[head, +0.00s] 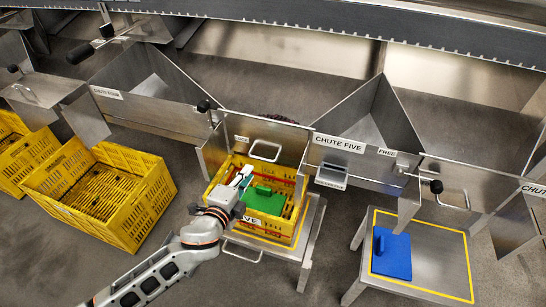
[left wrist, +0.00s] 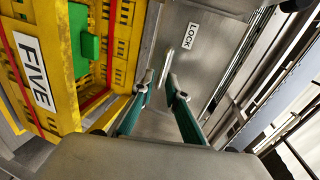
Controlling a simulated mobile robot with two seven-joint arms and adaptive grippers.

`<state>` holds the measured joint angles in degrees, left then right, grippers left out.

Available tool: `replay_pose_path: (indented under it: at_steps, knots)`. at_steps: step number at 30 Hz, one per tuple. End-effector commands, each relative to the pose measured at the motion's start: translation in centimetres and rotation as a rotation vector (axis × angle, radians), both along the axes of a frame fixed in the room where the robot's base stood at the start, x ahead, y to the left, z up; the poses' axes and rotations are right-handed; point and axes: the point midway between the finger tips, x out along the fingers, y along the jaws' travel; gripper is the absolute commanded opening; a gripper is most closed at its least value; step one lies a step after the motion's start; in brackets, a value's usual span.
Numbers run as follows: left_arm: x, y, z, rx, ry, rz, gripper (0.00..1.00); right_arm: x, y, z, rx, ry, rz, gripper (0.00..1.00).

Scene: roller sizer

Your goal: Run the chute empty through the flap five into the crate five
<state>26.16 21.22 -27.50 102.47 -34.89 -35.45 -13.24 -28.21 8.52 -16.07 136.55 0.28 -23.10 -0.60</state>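A label reading CHUTE FIVE (head: 338,143) is on a steel chute (head: 365,130) right of centre in the head view. A steel flap (head: 285,140) with a loop handle (head: 265,150) stands left of that label, behind the yellow crate five (head: 294,232). The crate also shows in the left wrist view with its FIVE label (left wrist: 35,70). A green piece with a raised grip (head: 264,200) lies at the crate. My left gripper (head: 245,176) is over the crate, fingers apart (left wrist: 161,80). The chute's contents are not clear.
A LOCK label (left wrist: 193,38) is on the steel plate. A lever with a black knob (head: 203,105) stands left of the flap, another (head: 436,187) at right. The crate rests on a metal stand (head: 311,225). A blue piece (head: 391,255) lies on a table (head: 440,265). Yellow crates (head: 140,232) stand left.

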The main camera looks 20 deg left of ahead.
Motion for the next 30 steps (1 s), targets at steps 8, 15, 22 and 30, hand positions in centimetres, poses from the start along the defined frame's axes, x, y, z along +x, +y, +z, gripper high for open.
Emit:
replay_pose_path:
  at_steps: [8,15,22,30]
  knots:
    - [2.2,0.3,-0.1,0.054,-0.024,-0.002,0.14,0.0,0.3,-0.1,0.012,0.001,-0.001,0.4]
    - [5.3,0.2,-1.1,0.052,-0.02,-0.003,0.14,0.1,0.9,-0.2,0.041,0.001,-0.006,0.4]
    - [7.8,0.1,-1.6,0.05,-0.02,-0.003,0.14,0.4,1.4,0.4,0.069,-0.011,-0.011,0.4]
    - [8.8,0.0,-1.5,0.049,-0.023,-0.003,0.14,0.8,1.5,1.3,0.083,-0.027,-0.015,0.4]
